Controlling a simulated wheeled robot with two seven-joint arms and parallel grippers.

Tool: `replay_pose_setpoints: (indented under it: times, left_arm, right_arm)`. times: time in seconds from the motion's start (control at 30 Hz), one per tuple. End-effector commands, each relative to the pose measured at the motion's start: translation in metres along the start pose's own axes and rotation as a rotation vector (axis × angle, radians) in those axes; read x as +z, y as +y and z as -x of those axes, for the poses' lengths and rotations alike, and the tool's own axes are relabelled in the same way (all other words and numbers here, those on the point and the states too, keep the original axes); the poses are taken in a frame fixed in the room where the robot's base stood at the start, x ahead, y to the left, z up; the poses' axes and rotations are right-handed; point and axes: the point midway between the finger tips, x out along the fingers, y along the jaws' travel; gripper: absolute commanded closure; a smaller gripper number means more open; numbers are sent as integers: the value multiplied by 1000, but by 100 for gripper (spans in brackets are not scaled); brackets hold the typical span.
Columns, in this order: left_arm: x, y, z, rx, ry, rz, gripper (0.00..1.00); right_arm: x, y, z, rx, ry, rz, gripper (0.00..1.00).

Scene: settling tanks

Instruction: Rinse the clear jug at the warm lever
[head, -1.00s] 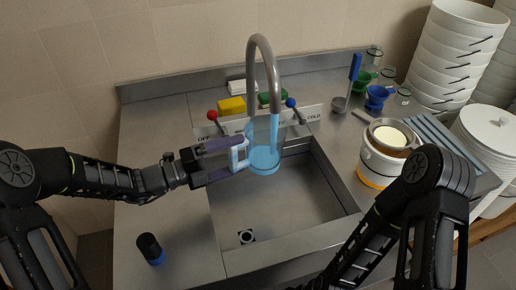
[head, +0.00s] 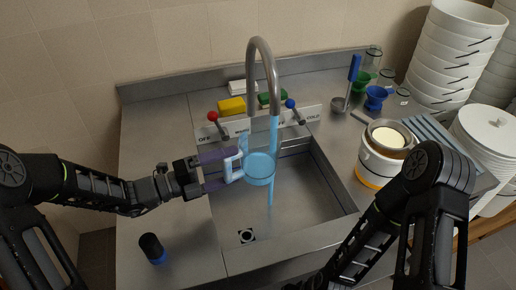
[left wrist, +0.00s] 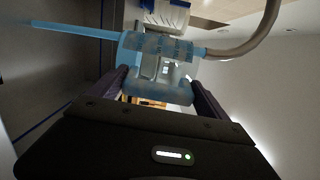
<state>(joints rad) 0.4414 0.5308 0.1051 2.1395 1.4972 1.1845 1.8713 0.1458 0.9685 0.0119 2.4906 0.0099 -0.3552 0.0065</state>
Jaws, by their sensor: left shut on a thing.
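The clear jug (head: 260,170) hangs over the sink, tinted blue by water in it. My left gripper (head: 236,164) is shut on its handle, at the jug's left side. In the left wrist view, the jug (left wrist: 158,65) shows between the fingers (left wrist: 160,85). A blue water stream (head: 274,132) falls from the grey tap (head: 262,48) at the jug's right edge and shows again below it. I cannot tell whether it enters the mouth. The warm lever (head: 212,117) has a red ball, near an OFF label. The cold lever (head: 291,103) has a blue ball. My right gripper is out of view.
The sink (head: 310,190) is empty except for its drain (head: 246,236). A yellow sponge (head: 231,106) and a green one (head: 270,99) lie behind the levers. A dark bottle (head: 151,248) stands front left. A white pot (head: 383,165) and a ladle (head: 346,90) stand right.

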Motion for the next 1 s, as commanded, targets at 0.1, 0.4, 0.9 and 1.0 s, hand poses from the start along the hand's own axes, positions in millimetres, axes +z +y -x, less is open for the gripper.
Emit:
replay_pose_setpoints:
  times: [0.1, 0.4, 0.9, 1.0]
  left_arm:
    - [-7, -3, 8, 0, -1, 1, 68]
    - [-25, -2, 26, 0, -1, 1, 68]
    - [-31, -2, 32, -1, 0, -1, 68]
    - [-31, -2, 32, -1, 0, -1, 68]
  right_arm:
    - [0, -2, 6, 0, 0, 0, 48]
    - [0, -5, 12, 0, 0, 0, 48]
    - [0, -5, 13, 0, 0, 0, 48]
    - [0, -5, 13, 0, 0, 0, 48]
